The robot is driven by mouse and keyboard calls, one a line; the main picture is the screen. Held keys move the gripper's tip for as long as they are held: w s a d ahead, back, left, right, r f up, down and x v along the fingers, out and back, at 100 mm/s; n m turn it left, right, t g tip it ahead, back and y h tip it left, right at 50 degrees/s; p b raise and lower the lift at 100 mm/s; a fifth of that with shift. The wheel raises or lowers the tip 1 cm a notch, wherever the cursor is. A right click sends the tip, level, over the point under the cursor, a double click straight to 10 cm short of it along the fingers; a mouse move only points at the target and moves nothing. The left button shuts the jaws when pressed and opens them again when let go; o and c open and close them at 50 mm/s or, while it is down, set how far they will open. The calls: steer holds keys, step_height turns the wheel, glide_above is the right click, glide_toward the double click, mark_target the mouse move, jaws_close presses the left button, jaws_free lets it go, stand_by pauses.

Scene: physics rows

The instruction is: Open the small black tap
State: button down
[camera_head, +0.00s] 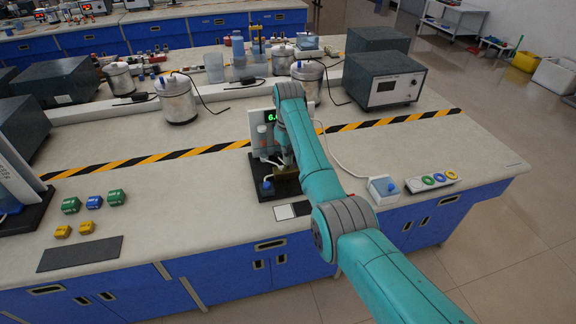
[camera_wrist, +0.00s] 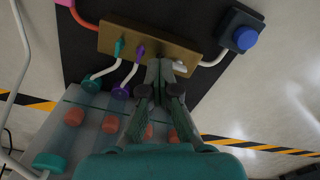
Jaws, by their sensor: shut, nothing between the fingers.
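My gripper (camera_wrist: 160,72) is shut, its dark fingertips together at the front edge of a brass block (camera_wrist: 115,37) in the wrist view. I cannot make out the small black tap; the fingertips cover that part of the block. I cannot tell if they touch anything. Left of the fingers, pale hoses with a teal fitting (camera_wrist: 118,48) and a purple fitting (camera_wrist: 139,52) run from the block. A white hose (camera_wrist: 207,61) leaves it on the right. In the head view the brass block (camera_head: 285,173) shows beside my arm, above a black base plate (camera_head: 262,165).
A dark box with a blue button (camera_wrist: 244,38) sits right of the block. Bench space at front left is partly clear.

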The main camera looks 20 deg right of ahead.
steer(key=shift+n, duration=1.3)
steer(key=shift+n, duration=0.8)
steer(key=n, duration=0.4)
steer(key=shift+n, duration=0.7)
steer(key=n, duration=0.6)
steer(key=shift+n, duration=0.4)
